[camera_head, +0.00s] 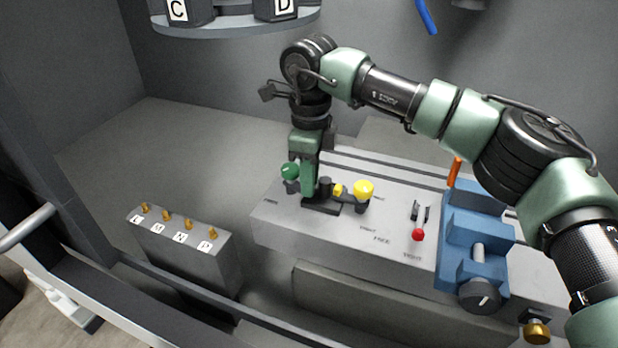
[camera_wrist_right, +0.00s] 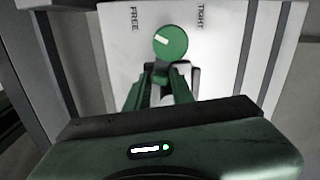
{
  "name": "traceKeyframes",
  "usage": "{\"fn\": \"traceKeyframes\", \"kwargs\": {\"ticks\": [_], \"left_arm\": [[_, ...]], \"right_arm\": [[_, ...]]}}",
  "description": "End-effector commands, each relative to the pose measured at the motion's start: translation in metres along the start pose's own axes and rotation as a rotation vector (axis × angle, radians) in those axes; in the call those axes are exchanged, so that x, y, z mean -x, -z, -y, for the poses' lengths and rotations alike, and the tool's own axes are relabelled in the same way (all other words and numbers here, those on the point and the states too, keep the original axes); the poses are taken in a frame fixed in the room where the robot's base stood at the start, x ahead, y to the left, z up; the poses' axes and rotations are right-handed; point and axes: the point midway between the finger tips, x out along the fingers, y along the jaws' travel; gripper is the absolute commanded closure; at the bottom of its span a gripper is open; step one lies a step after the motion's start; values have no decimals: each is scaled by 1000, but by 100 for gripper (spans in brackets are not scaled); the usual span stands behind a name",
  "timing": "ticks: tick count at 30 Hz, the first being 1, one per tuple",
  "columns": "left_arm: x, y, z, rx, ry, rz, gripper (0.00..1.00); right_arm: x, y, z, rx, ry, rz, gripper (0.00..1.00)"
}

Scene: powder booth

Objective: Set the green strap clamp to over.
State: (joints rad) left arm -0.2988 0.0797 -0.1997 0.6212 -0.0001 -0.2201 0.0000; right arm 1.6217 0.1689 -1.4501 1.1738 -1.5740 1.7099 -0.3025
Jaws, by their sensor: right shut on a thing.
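The green strap clamp shows as a round green knob (camera_head: 290,172) at the left end of the grey bench block. In the right wrist view its knob (camera_wrist_right: 170,42) has a white mark and lies just beyond my fingertips, between the printed words FREE and TIGHT. My right gripper (camera_wrist_right: 160,75) points down at the clamp, its green fingers shut on the dark lever part just below the knob. In the head view my right gripper (camera_head: 300,186) partly hides the clamp's stem and base. The lever's exact tilt is hard to tell. My left gripper is not in view.
Close to the right of the gripper stands a yellow knob (camera_head: 363,188). Farther right are a red-knobbed lever (camera_head: 418,235) and a blue vise (camera_head: 475,235). A grey box (camera_head: 190,252) with several brass pegs stands left. A round shelf (camera_head: 235,24) hangs behind.

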Motion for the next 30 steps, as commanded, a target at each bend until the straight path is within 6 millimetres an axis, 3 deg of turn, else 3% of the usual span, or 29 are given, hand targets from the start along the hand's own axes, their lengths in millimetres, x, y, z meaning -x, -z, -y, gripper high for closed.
{"fn": "traceKeyframes", "kwargs": {"ticks": [10, 11, 12, 13, 23, 30], "left_arm": [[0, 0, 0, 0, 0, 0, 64], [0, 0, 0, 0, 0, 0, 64], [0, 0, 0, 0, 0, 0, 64], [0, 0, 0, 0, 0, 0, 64], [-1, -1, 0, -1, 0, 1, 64], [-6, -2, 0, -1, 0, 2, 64]], "right_arm": [[1, 1, 3, 46, 1, 1, 100], [1, 1, 3, 45, 2, 1, 71], [1, 1, 3, 45, 2, 1, 60], [1, 1, 3, 45, 1, 1, 57], [2, 1, 2, 45, 1, 1, 57], [35, 0, 3, 43, 5, 3, 57]]}}
